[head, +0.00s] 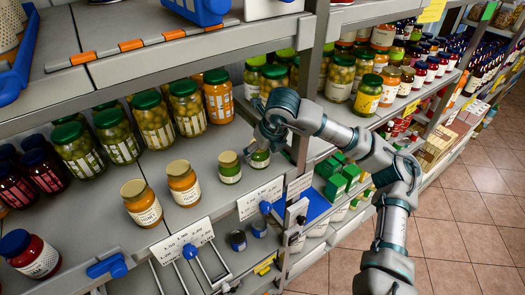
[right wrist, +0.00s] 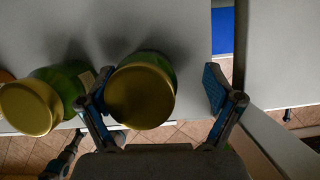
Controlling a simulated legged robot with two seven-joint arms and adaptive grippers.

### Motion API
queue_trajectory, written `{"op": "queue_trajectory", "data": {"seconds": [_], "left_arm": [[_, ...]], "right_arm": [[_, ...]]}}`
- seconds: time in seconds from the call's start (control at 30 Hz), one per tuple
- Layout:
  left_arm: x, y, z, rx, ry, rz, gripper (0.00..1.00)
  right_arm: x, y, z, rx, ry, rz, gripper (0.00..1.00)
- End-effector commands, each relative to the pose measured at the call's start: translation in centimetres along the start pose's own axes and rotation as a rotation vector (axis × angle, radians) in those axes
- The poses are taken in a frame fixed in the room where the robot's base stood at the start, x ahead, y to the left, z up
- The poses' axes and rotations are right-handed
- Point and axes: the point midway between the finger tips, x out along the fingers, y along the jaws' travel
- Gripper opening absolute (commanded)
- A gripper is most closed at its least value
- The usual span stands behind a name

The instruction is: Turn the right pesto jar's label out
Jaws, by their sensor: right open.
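The right pesto jar (head: 260,159) is a small green jar on the shelf near its front edge; my gripper hides its top in the head view. The left finger is close to the jar, with a wider gap at the right finger. The left pesto jar (head: 229,168), gold-lidded, stands just left of it, outside the fingers; its lid shows in the right wrist view (right wrist: 30,108). My left gripper is not in view.
Two orange jars with gold lids (head: 183,184) (head: 141,203) stand further left. Taller olive jars (head: 187,107) stand behind. A shelf upright (head: 304,110) is close right of my gripper. Price signs (head: 260,198) hang along the front edge. An upper shelf (head: 150,60) overhangs.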

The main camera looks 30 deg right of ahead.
Motion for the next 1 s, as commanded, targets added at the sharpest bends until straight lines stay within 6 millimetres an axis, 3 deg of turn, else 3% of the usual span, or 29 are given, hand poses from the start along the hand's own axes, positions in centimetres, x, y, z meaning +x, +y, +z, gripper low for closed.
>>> {"op": "queue_trajectory", "data": {"seconds": [0.5, 0.7, 1.0], "left_arm": [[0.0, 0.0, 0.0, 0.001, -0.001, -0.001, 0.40], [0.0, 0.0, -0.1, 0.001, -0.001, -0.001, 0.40], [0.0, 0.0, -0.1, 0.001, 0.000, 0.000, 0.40]], "right_arm": [[-9.9, -0.4, 0.1, 0.001, -0.004, 0.004, 0.91], [-11.4, -0.4, 0.1, 0.000, -0.002, 0.004, 0.91], [-11.5, -0.4, 0.0, 0.000, -0.002, 0.003, 0.91]]}}
